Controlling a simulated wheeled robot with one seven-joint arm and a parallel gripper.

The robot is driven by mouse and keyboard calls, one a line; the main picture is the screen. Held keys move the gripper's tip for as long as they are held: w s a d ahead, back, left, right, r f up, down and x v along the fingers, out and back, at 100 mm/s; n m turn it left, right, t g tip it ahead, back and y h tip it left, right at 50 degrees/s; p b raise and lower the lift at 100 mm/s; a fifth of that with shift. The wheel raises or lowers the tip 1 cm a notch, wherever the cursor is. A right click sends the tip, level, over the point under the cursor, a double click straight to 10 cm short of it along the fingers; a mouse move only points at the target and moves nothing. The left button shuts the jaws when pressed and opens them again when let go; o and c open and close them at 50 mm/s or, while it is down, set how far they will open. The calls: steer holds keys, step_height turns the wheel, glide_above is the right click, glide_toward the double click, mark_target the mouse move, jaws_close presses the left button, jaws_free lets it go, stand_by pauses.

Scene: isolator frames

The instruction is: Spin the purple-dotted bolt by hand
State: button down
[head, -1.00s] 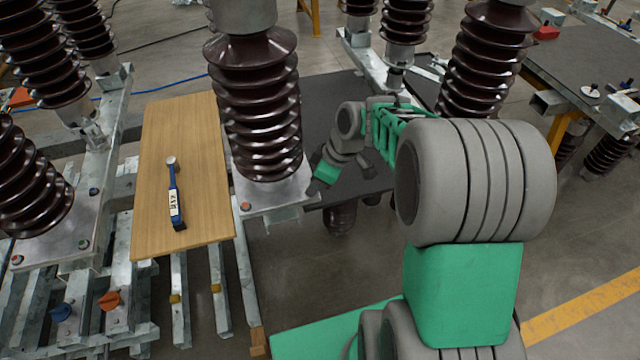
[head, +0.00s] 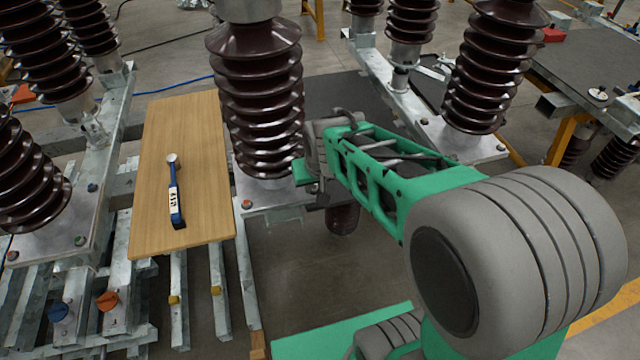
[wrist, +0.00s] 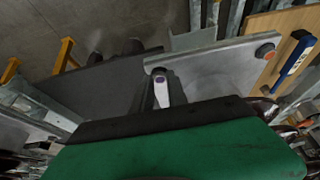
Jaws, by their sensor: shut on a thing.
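The purple-dotted bolt (wrist: 160,78) shows in the wrist view at the near corner of a grey metal base plate (wrist: 205,66). My gripper (wrist: 164,92) is at the bolt, its small pale tip just below the purple dot, and it is shut on the bolt. Its green body fills the bottom of the wrist view and hides part of the plate. In the head view my gripper (head: 322,198) points down at the right side of the plate under the middle brown insulator (head: 262,100). The bolt is hidden there behind my gripper and arm.
A wooden board (head: 150,130) with a blue-handled tool (head: 175,195) lies to the left. A dark panel (head: 335,95) is behind. Other insulators stand on both sides.

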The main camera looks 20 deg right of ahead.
steer(key=shift+w+a+r+m+h, duration=0.1)
steer(key=shift+m+h, duration=0.2)
steer(key=shift+m, duration=0.5)
steer(key=shift+w+a+r+m+h, duration=0.1)
steer(key=shift+m+h, duration=0.2)
steer(key=shift+m, duration=0.5)
steer(key=c, duration=1.3)
jaws_free()
steer(key=shift+f, duration=0.1)
steer(key=shift+s, duration=0.1)
steer(key=v, duration=0.7)
steer(key=shift+r+b, duration=0.3)
steer(key=shift+r, duration=0.05)
steer(key=shift+s, duration=0.1)
